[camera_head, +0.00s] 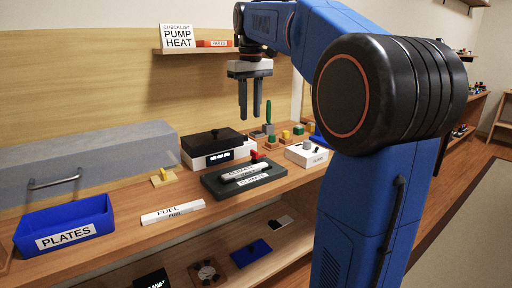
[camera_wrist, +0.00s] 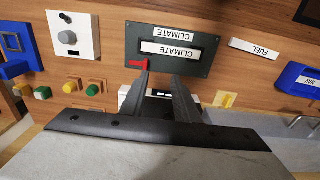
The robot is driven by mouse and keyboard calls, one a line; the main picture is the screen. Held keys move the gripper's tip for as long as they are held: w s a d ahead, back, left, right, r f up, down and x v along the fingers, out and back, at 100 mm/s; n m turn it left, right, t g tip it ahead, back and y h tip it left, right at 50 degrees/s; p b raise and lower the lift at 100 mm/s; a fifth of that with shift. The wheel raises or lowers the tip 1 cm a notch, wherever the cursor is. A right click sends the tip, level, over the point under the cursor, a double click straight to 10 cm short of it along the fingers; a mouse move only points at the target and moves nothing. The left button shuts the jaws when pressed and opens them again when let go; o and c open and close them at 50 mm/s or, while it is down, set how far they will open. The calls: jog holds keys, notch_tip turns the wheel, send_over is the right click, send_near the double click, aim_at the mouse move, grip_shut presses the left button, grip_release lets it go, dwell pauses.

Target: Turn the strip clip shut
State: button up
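The red strip clip (camera_head: 257,155) stands at the back end of a dark grey strip holder (camera_head: 212,181) on the bench. A white CLIMATE strip (camera_head: 243,170) lies in the holder, above a second CLIMATE label (camera_head: 254,179) on its front. In the wrist view the clip (camera_wrist: 138,64) is a small red L shape at the holder's lower left corner, beside the strip's end (camera_wrist: 170,49). My gripper (camera_head: 250,112) hangs fingers down above the bench, clear of the clip. Its fingers are apart and empty; they also show in the wrist view (camera_wrist: 161,82), close to the clip in the picture.
A black-topped white box (camera_head: 212,150) stands behind the holder. A white knob box (camera_head: 306,153) and several coloured buttons (camera_head: 270,130) stand to the right. A FUEL strip (camera_head: 173,212), a yellow clip (camera_head: 163,178) and a blue PLATES bin (camera_head: 66,228) are left. A shelf (camera_head: 185,50) is above.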

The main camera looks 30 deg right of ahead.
aim_at(254, 151)
jog(key=w+d+r, duration=0.2)
jog(key=w+d, duration=0.2)
jog(key=shift+g, duration=0.3)
notch_tip(254, 151, down, 18)
jog(key=shift+r, duration=0.2)
grip_shut()
